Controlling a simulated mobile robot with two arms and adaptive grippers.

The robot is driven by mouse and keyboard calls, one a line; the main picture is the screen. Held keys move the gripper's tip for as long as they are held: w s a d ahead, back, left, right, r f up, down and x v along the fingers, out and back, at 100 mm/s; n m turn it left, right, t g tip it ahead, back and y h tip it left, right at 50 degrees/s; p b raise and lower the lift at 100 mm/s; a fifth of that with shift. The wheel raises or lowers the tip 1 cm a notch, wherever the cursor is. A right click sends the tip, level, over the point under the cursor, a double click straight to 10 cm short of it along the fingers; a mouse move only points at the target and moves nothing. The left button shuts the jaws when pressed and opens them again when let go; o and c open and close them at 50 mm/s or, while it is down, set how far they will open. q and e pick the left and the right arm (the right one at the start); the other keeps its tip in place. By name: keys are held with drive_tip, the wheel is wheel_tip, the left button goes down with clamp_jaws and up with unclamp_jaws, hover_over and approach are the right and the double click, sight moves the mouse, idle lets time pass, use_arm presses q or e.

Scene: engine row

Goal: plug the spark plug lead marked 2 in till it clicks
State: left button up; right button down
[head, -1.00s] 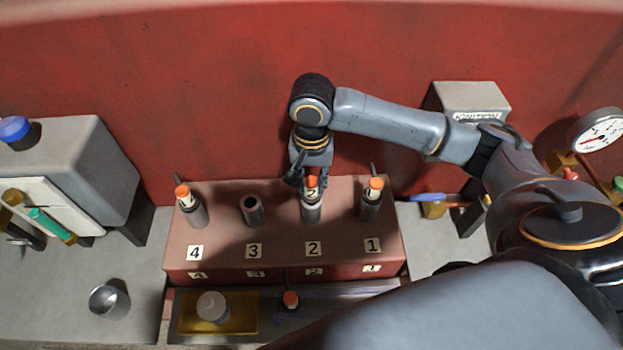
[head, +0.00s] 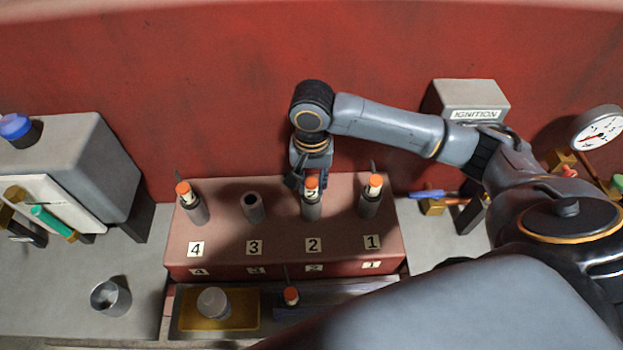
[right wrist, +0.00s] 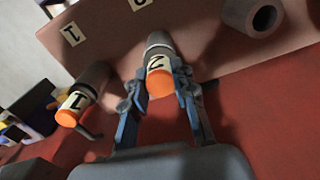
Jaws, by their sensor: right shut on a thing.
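The lead marked 2, with an orange cap and a pale marked band, (head: 311,184) is at the top of the grey tube behind label 2 (head: 313,245). In the right wrist view the orange cap (right wrist: 159,83) shows with its "2" band upright in line with the tube (right wrist: 158,42). My right gripper (right wrist: 162,80) is shut on this lead, one finger on each side. In the head view the gripper (head: 308,182) comes down from above and partly hides the lead. The depth of the lead in the tube is hard to tell. My left gripper is not in view.
Capped leads stand in tube 4 (head: 184,190) and tube 1 (head: 373,182). Tube 3 (head: 252,206) is open and empty. An ignition box (head: 470,95) is behind my right arm.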

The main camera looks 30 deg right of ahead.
drive_tip(key=shift+f, duration=0.1)
drive_tip(key=c, duration=1)
unclamp_jaws()
wheel_tip(320, 180, up, 12)
